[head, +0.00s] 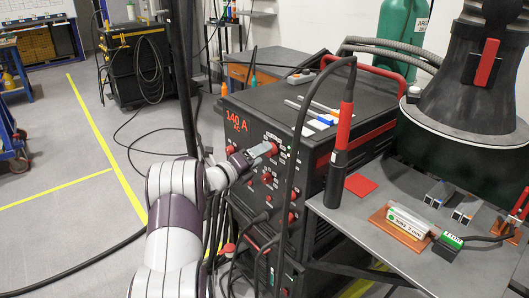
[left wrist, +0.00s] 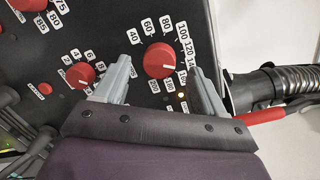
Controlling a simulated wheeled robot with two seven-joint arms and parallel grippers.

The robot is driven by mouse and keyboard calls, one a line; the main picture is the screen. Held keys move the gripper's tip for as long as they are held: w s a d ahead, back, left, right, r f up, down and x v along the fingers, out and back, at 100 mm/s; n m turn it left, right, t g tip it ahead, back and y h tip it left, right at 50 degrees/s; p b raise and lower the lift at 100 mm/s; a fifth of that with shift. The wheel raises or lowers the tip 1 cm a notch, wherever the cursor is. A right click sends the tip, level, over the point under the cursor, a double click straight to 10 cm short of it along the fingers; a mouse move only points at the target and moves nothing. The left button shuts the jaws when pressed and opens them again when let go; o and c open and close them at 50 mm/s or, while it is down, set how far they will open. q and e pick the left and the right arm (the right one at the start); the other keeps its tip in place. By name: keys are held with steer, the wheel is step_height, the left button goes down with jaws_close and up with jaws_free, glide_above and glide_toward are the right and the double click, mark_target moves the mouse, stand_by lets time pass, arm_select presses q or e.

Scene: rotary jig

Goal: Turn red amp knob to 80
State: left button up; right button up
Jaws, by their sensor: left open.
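The black welding machine (head: 310,115) has a front panel of red knobs and a red display that reads 140 A. The red amp knob (left wrist: 159,60) shows in the left wrist view, with a scale of white labels including 40, 60, 80, 100, 120 and 140. Its white pointer mark faces right, near the 140 end of the labels. My left gripper (head: 262,152) is at the upper part of the panel. In the left wrist view its open fingers (left wrist: 161,68) stand on either side of the knob, with visible gaps. My right gripper is out of view.
Smaller red knobs (left wrist: 81,73) sit left of the amp knob. A black cable and red-black torch (head: 341,140) hang in front of the machine's side. A grey metal table (head: 360,215) stands at right with labelled blocks.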

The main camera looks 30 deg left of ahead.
arm_select(q)
steer(key=shift+x, duration=1.3)
steer(key=c, duration=1.1)
steer(key=shift+o, duration=0.2)
steer(key=shift+a+n+g+h+p, duration=0.1)
steer(key=shift+n+g+h+p, duration=0.2)
steer(key=shift+n+p, duration=2)
steer(key=shift+n+g+h+p, duration=0.35)
steer(key=shift+n+p, duration=1)
steer(key=shift+n, duration=1.75)
steer(key=shift+a+n+g+h+p, duration=0.15)
steer(key=shift+n+g+p, duration=0.3)
steer(key=shift+n+p, duration=1.85)
steer(key=shift+d+n+b, duration=0.1)
steer(key=shift+n+b, duration=0.3)
steer(key=shift+n, duration=0.2)
